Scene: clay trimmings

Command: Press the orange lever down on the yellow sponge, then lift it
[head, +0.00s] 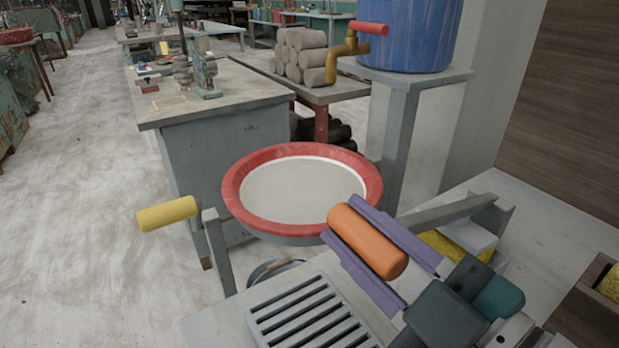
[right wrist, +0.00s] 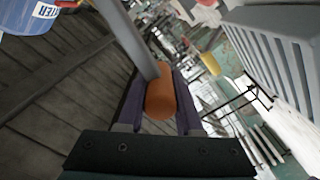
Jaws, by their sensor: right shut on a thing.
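The orange lever (head: 368,242) has a rounded orange grip on a grey bar (head: 445,213), to the right of the red-rimmed basin. My right gripper (head: 341,217) has its purple fingers shut along both sides of the orange grip. The right wrist view also shows the orange grip (right wrist: 161,97) between the fingers, with the grey bar running to it. A yellow, spotted sponge-like piece (head: 453,247) shows behind my right gripper, partly hidden by the gripper and a pale plate. Whether the lever touches it cannot be told. My left gripper is not in view.
A red-rimmed basin (head: 232,200) stands just beyond the grip. A yellow-handled lever (head: 168,214) is at its left, and a slatted grey grate (head: 308,318) in front. A red-handled tap (head: 371,28) is on a blue barrel. Another yellow piece (head: 608,284) sits in a box at right.

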